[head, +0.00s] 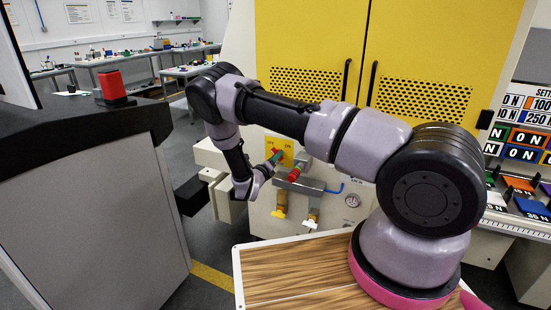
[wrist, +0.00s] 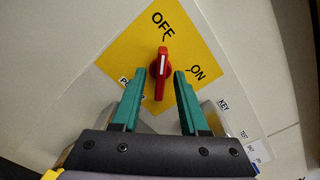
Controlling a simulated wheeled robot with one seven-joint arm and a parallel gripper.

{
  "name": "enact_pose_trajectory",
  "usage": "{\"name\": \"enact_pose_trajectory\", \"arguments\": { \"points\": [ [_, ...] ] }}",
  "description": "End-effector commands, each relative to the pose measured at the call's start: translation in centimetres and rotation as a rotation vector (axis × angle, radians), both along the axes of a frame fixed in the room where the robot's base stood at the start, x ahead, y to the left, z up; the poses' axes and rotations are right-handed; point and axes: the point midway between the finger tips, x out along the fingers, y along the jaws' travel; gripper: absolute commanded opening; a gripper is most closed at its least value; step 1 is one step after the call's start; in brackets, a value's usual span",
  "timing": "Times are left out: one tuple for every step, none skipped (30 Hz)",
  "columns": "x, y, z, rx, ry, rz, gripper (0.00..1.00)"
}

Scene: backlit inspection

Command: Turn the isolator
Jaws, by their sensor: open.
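The isolator is a red rotary handle (wrist: 161,85) on a yellow plate (wrist: 118,62) marked OFF and ON. In the wrist view its white mark points up toward OFF; ON is to the right. My gripper (wrist: 159,74) is open, with one teal finger on each side of the handle and a visible gap on both sides. In the head view my gripper (head: 274,158) is at the yellow plate (head: 287,158) on the cabinet front, and its fingers hide most of the handle there.
Yellow cabinet doors (head: 310,40) stand above. A dark-topped counter (head: 80,125) is at left.

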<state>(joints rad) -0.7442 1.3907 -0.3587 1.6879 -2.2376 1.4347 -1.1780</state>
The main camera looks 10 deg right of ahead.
Motion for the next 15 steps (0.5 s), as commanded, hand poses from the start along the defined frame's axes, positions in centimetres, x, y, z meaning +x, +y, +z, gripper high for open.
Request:
{"name": "enact_pose_trajectory", "arguments": {
  "points": [
    [0.13,-0.09,-0.01,0.000,0.000,0.000,0.44],
    [0.17,-0.11,-0.02,0.000,0.000,0.000,0.44],
    [0.20,-0.13,-0.01,0.000,0.000,0.000,0.44],
    [0.20,-0.13,-0.01,0.000,0.000,0.000,0.44],
    [0.21,-0.12,-0.01,0.000,0.000,0.000,0.44],
    [0.20,-0.12,-0.01,0.000,0.000,0.000,0.44],
    [0.20,-0.12,-0.01,0.000,0.000,0.000,0.44],
    [0.20,-0.12,-0.01,0.000,0.000,0.000,0.44],
    [0.20,-0.12,-0.01,0.000,0.000,0.000,0.40],
    [0.19,-0.12,-0.01,0.000,0.000,0.000,0.28],
    [0.19,-0.11,-0.01,0.000,0.000,0.000,0.17],
    [0.19,-0.11,-0.01,0.000,0.000,0.000,0.02],
    [0.19,-0.12,-0.01,0.000,0.000,0.000,0.00],
    [0.19,-0.12,-0.01,0.000,0.000,0.000,0.00],
    [0.19,-0.11,-0.01,0.000,0.000,0.000,0.00]
  ]
}}
